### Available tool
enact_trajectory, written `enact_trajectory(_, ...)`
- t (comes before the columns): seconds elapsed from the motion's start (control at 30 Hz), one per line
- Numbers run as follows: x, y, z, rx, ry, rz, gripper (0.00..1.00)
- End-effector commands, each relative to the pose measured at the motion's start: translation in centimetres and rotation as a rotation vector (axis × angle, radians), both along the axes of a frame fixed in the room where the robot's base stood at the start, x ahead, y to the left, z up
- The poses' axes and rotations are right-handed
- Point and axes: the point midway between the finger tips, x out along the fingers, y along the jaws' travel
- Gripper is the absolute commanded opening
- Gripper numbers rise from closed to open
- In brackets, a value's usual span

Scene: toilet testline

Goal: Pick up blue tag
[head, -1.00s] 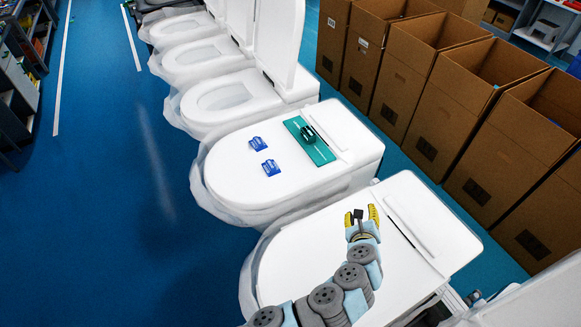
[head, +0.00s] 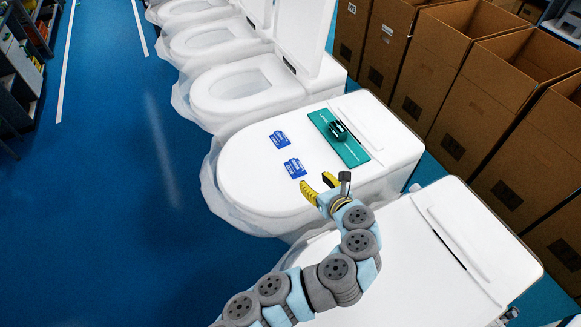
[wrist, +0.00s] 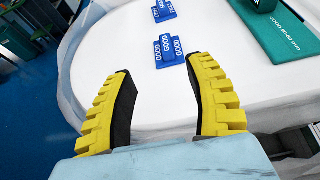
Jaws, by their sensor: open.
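Two blue tags lie on the closed white lid of a toilet (head: 245,195). The nearer blue tag (head: 294,168) also shows in the wrist view (wrist: 169,50), just beyond and between my fingertips. The farther blue tag (head: 279,139) also shows in the wrist view (wrist: 163,11), near its top edge. White lettering shows on both. My gripper (head: 319,187), with yellow ribbed fingers, is open and empty. It hangs near the lid's front right edge, short of the nearer tag and not touching it. The fingers also show in the wrist view (wrist: 165,82).
A green card (head: 350,151) with a dark green object (head: 338,130) on it lies on the same lid, right of the tags. Toilets with raised lids (head: 245,90) stand behind. Open cardboard boxes (head: 470,90) line the right. Another closed toilet (head: 400,260) lies under my arm.

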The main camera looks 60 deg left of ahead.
Motion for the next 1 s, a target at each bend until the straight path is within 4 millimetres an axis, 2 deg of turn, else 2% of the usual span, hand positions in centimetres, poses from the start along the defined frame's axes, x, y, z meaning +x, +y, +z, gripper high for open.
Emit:
enact_trajectory(0.03, 0.0, 0.0, -0.8, 0.0, 0.0, 0.0, 0.54)
enact_trajectory(0.27, 0.0, 1.0, -1.2, 0.0, -0.002, 0.001, 0.54)
enact_trajectory(1.0, 0.0, 8.7, -4.4, -0.001, -0.003, 0.0, 0.54)
